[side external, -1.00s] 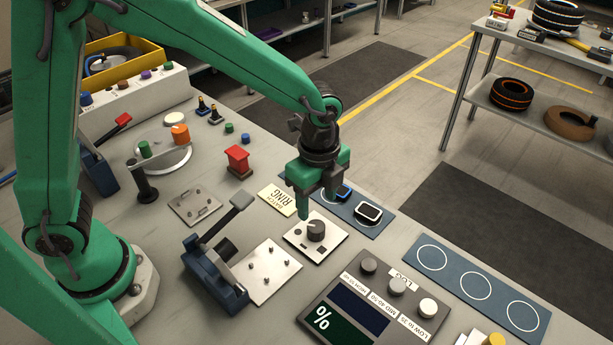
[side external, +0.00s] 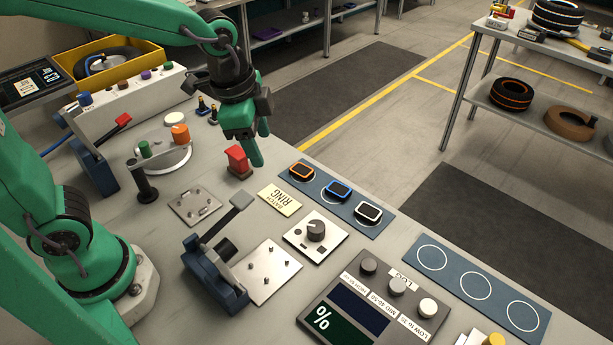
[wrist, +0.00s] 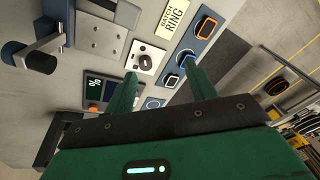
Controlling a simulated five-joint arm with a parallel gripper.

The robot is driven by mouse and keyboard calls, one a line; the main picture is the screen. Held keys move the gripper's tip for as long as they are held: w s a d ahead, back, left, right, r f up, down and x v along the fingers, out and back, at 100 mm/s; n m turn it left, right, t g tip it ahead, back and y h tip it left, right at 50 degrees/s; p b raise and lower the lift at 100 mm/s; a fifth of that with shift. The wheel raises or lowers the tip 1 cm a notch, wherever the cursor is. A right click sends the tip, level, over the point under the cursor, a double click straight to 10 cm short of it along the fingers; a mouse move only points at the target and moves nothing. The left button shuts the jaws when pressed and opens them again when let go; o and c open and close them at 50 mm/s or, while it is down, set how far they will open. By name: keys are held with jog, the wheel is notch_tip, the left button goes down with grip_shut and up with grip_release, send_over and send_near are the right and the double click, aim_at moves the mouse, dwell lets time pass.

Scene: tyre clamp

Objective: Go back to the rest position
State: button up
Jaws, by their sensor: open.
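My gripper (side external: 258,150) is in the air above the bench, close to the red block-shaped button (side external: 238,161) in the side view. Its fingers are apart with nothing between them. The green fingers (wrist: 160,88) also show in the wrist view, spread and empty. In the wrist view the orange-rimmed ring (wrist: 206,27) lies clear and the blue-rimmed one (wrist: 186,58) is beside a finger.
A knob plate (side external: 316,232), a blue lever clamp (side external: 215,270) and a display panel (side external: 350,310) stand at the front. A second blue mat (side external: 460,277) has three empty circles. A green post (side external: 145,149) and an orange knob (side external: 180,134) stand left of my gripper.

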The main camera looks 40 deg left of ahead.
jog(key=s+a+r+n+t, duration=0.3)
jog(key=s+a+r+n, duration=0.1)
jog(key=s+a+n, duration=0.4)
jog(key=shift+s+a+r+n+y, duration=0.35)
jog(key=shift+s+n, duration=0.6)
jog(key=shift+n, duration=0.25)
